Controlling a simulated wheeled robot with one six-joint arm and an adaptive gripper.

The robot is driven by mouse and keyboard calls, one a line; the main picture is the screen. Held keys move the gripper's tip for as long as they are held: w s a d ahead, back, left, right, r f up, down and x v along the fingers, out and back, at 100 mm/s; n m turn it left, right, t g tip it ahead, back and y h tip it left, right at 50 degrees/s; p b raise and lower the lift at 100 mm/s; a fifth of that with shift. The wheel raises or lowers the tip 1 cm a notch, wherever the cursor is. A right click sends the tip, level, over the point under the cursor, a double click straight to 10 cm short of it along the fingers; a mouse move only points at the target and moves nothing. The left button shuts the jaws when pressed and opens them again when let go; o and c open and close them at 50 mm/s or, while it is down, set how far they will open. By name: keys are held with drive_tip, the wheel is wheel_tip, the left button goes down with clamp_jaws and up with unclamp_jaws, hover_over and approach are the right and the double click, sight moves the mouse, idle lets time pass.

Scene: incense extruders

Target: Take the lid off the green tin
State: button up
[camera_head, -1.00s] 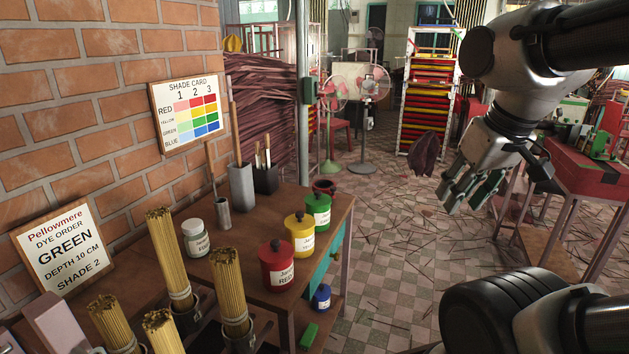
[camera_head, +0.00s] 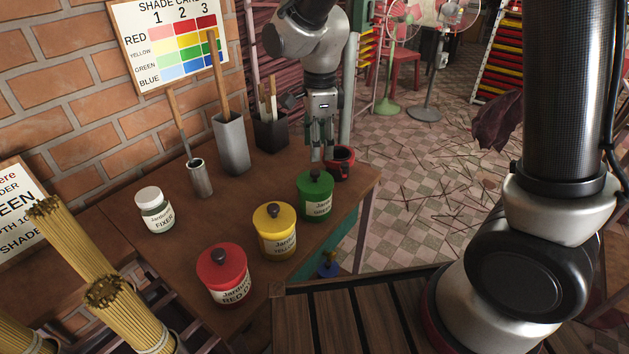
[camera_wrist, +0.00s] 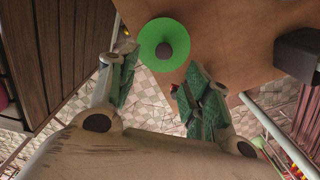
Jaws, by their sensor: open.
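The green tin (camera_head: 316,207) stands upright on the wooden table near its right edge, with a white label. Its green lid (camera_head: 314,183) is on it, with a dark round knob on top. In the wrist view the lid (camera_wrist: 156,59) is a green disc with the knob near its middle, just beyond the fingertips. In the wrist view the two fingers (camera_wrist: 155,75) are spread on either side below the lid. I cannot tell the exact gap between fingertips and knob.
A yellow tin (camera_head: 276,240) and a red tin (camera_head: 224,282) stand nearer on the table (camera_head: 150,240). A dark red pot (camera_head: 341,163) is close behind the green tin. A dark box (camera_head: 271,132), grey holders (camera_head: 231,145) and a fixer jar (camera_head: 155,212) stand left.

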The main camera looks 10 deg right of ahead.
sight(315, 171)
drive_tip(key=shift+m, duration=0.4)
drive_tip(key=f, duration=0.9)
drive_tip(key=shift+w+a, duration=0.3)
clamp_jaws()
